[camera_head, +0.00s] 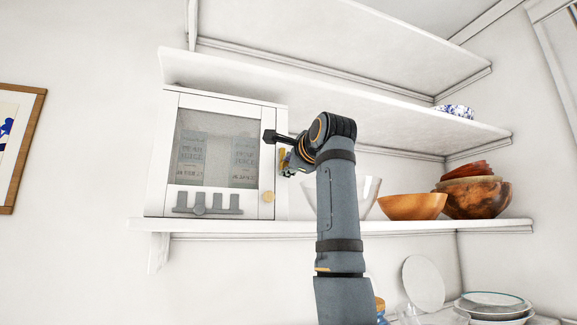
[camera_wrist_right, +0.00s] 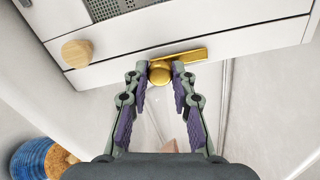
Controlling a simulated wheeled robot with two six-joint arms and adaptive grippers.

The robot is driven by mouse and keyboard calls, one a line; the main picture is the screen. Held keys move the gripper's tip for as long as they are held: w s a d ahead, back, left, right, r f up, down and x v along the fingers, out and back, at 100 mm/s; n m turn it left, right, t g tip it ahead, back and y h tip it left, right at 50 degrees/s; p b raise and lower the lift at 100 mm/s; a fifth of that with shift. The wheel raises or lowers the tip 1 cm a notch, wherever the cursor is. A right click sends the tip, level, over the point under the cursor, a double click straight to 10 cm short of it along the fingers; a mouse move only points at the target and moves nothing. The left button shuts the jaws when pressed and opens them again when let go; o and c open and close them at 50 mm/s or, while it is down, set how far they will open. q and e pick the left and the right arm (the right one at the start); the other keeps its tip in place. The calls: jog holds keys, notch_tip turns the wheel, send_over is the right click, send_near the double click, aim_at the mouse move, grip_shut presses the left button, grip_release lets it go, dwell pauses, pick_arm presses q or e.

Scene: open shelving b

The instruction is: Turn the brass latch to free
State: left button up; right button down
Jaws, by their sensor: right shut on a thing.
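The brass latch (camera_wrist_right: 188,57) is on the front of a white cabinet (camera_head: 154,150), at the right edge of its door. In the wrist view it is a gold bar with a round boss at one end. My right gripper (camera_wrist_right: 160,72) has its two fingertips on either side of the boss and is shut on the latch; the bar reaches out past the fingers to the right. In the head view the latch (camera_head: 282,156) shows as a small gold strip beside my right gripper (camera_head: 288,166), partly hidden by it. The cabinet door looks closed. My left gripper is out of view.
A round wooden knob (camera_head: 268,197) sits low on the door, and a grey hook rail (camera_head: 208,210) runs along its bottom. Cartons stand behind the pane. Right of my arm, a wooden bowl (camera_head: 412,206) and stacked bowls (camera_head: 476,197) stand on the shelf (camera_head: 400,226). Another shelf (camera_head: 330,102) is above.

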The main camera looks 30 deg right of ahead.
dwell(0.4)
jog(key=c, duration=1.1)
grip_release()
jog(key=v, duration=1.2)
jog(key=shift+f, duration=0.1)
